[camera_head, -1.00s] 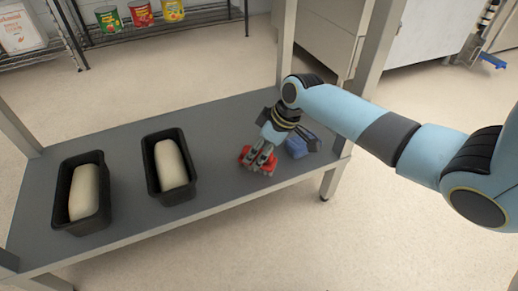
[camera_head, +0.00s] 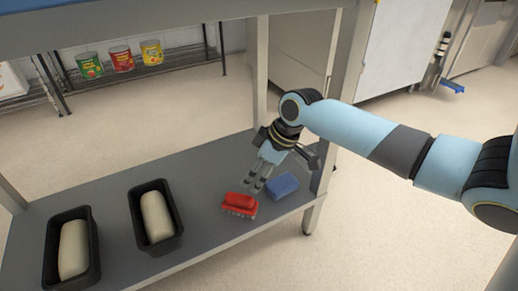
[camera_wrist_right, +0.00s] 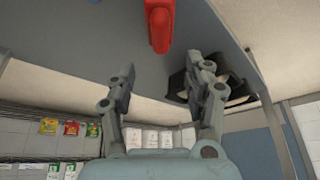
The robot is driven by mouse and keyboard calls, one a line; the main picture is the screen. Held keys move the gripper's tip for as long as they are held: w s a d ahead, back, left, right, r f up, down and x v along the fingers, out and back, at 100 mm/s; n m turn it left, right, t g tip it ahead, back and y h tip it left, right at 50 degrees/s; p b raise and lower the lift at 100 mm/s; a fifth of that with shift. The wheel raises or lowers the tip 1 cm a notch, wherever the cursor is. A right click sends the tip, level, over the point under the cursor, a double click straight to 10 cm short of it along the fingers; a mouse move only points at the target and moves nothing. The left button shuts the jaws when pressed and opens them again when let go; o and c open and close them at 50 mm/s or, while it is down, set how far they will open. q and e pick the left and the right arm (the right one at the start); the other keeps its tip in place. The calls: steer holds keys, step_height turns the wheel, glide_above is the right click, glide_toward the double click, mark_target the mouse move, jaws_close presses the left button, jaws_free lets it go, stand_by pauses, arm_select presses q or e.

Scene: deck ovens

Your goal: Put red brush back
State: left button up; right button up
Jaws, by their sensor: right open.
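The red brush (camera_head: 240,205) lies on the grey lower shelf (camera_head: 200,170), bristles down, near its front edge. A blue brush (camera_head: 283,186) lies just right of it. My right gripper (camera_head: 255,184) is open and empty, above and behind the red brush, apart from it. In the right wrist view the red brush (camera_wrist_right: 160,25) shows at the top, beyond the spread fingers of my right gripper (camera_wrist_right: 165,85). My left gripper is not in view.
Two black pans with pale dough, the left pan (camera_head: 50,235) and the right pan (camera_head: 134,215), stand left on the shelf. An upper table edge (camera_head: 180,22) crosses above. A shelf post (camera_head: 325,150) stands right. Cans stand on a rack behind.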

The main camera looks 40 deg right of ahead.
steer(key=s+a+m+g+h, duration=0.1)
steer(key=s+a+m, duration=0.1)
steer(key=s, duration=1)
steer(key=s+a+m+g+h, duration=0.1)
steer(key=s+a+m+h, duration=0.1)
steer(key=s, duration=1.1)
steer(key=shift+s+a+m, duration=0.2)
steer(key=shift+a+m, duration=0.6)
steer(key=shift+a, duration=0.25)
